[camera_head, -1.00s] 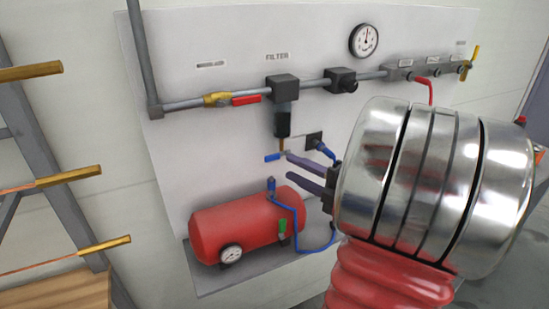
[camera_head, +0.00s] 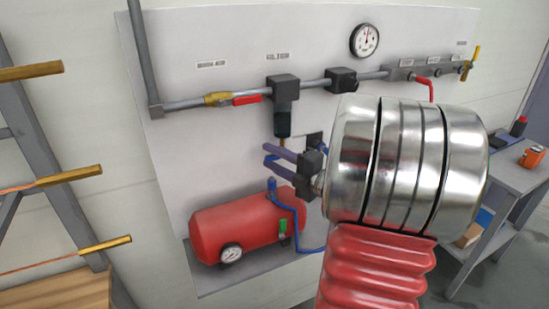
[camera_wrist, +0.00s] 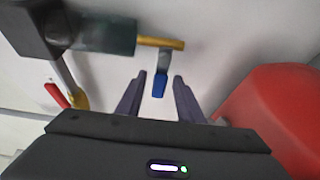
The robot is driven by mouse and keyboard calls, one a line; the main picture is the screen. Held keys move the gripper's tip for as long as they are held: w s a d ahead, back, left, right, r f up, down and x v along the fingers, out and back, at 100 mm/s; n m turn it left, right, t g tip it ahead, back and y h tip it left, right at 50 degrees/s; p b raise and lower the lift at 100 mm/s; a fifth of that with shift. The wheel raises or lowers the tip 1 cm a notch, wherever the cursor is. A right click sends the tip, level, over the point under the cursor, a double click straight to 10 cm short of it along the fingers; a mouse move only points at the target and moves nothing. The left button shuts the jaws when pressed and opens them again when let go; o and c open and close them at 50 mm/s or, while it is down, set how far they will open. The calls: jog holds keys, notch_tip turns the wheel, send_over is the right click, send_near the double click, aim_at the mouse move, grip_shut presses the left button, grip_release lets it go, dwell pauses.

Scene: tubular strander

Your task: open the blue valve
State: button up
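The blue valve lever (camera_wrist: 159,88) hangs below a brass pipe stub (camera_wrist: 160,43) under the filter (camera_head: 284,120). In the wrist view, the lever's blue tip lies between the two dark fingers of my gripper (camera_wrist: 160,77). Gaps show on both sides, so the fingers look open and not clamped on it. In the head view, my gripper (camera_head: 266,154) reaches left across the panel just under the filter, and its fingers largely hide the blue lever.
A red tank (camera_head: 232,228) with a gauge sits below the gripper. A red-handled valve (camera_head: 246,100) is on the pipe to the upper left. A pressure gauge (camera_head: 364,40) is above. A side table (camera_head: 510,170) stands at right.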

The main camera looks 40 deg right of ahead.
grip_shut()
jog(key=shift+f, duration=0.1)
dwell(0.4)
jog(key=shift+d, duration=0.25)
jog(key=shift+a, duration=0.1)
